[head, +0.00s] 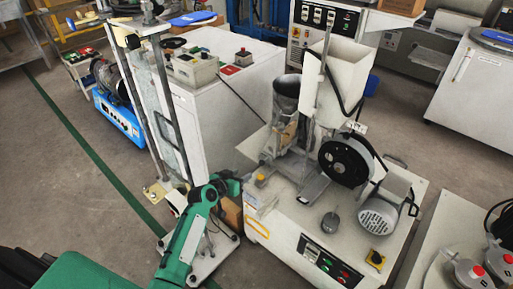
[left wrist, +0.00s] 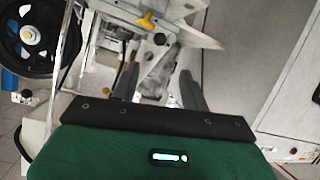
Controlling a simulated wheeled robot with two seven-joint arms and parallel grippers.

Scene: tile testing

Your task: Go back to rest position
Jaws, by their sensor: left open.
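My left arm (head: 184,240) is green and reaches up from the bottom of the head view. Its left gripper (left wrist: 158,72) shows in the left wrist view as two dark fingers spread apart, with nothing held between them. Parts of a machine show beyond and between the fingers, including a grey part that I cannot identify. In the head view the gripper is at the left edge of the white test machine (head: 285,232), and its fingers are hard to make out. I cannot tell whether it touches the machine. My right gripper is not in view.
The machine carries a white hopper (head: 335,82), a black wheel (head: 345,160) and a grey motor (head: 378,217). A metal frame stand (head: 165,110) rises left of the arm. A white cabinet (head: 222,110) stands behind. The grey floor (head: 60,190) at left is clear.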

